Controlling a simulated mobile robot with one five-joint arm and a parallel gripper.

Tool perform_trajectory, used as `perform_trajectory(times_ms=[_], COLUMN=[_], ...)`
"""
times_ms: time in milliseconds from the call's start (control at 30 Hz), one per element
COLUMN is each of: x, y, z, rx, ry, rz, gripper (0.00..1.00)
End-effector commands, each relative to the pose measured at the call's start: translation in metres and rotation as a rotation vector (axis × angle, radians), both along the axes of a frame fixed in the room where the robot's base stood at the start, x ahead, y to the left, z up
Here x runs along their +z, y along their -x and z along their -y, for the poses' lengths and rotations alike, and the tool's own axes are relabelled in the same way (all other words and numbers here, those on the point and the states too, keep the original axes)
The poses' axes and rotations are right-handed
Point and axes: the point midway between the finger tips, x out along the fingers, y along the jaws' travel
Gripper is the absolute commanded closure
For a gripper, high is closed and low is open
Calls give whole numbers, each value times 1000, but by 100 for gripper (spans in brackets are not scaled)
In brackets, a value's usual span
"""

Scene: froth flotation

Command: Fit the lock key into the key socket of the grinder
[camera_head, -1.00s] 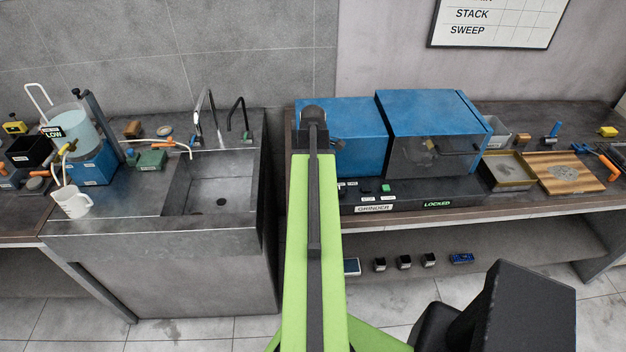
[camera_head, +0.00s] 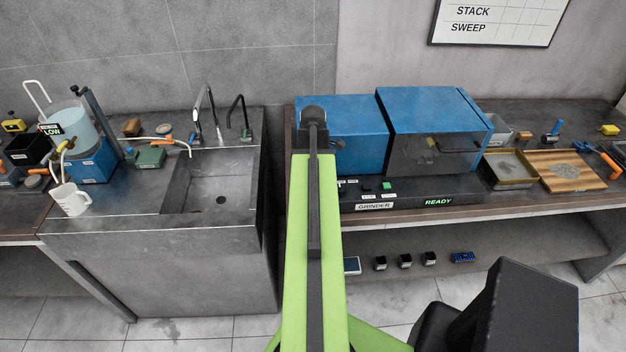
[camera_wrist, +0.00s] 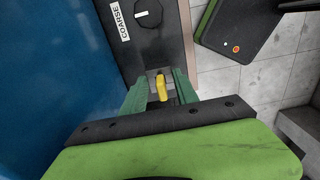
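The grinder is a blue machine (camera_head: 430,108) on the bench, with a dark front panel. Its display (camera_head: 438,201) reads READY. In the wrist view the yellow lock key (camera_wrist: 161,88) stands at the dark panel (camera_wrist: 140,45), below a dial marked COARSE. It appears seated in the key socket, which is largely hidden under it. My gripper (camera_wrist: 160,84) has its green fingers on either side of the key, with narrow gaps visible, so it looks open around it. In the head view my gripper and the key are hidden behind my arm.
A sink (camera_head: 215,190) lies left of the grinder. A metal tray (camera_head: 510,168) and a wooden tray (camera_head: 567,170) stand to its right. Small dark items (camera_head: 405,261) sit on the lower shelf. The blue grinder housing (camera_wrist: 50,80) is close on the left in the wrist view.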

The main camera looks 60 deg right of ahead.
Motion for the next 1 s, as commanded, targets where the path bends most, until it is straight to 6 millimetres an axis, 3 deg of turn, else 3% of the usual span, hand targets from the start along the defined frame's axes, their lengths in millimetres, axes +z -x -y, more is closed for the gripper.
perform_trajectory(times_ms=[267,800,1000], x=[35,158,176], y=[0,0,0], z=[0,0,0], rx=[0,0,0], ry=[0,0,0], rz=[0,0,0], gripper=[64,64,64])
